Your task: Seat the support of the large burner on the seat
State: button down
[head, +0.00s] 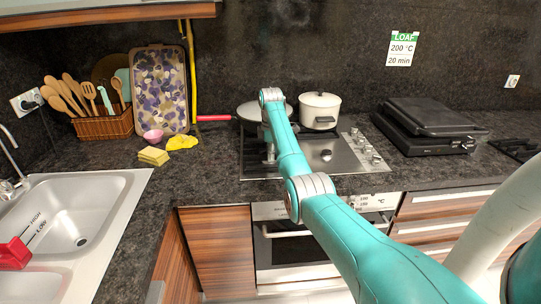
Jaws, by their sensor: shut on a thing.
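The steel hob (345,163) is set in the dark counter. My gripper (269,156) shows as a small grey shape low over the left front of the hob, partly hidden by my own teal arm. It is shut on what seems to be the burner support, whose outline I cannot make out. The large burner's seat is not clearly visible; the arm covers part of the left front of the hob. A small dark burner (326,155) shows at the middle front, right of the gripper. I cannot tell whether the support touches the hob.
A pan with a pink handle (214,118) stands at the hob's back left, a lidded white pot (320,110) at its back right. Knobs (363,146) line the right side. A black grill (425,125) stands further right. Yellow sponges (154,156) and a cloth lie left.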

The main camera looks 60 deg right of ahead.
jog(key=shift+s+f, duration=0.15)
jog(key=shift+f, duration=0.7)
dwell(5.2)
jog(key=shift+r, duration=0.2)
dwell(0.6)
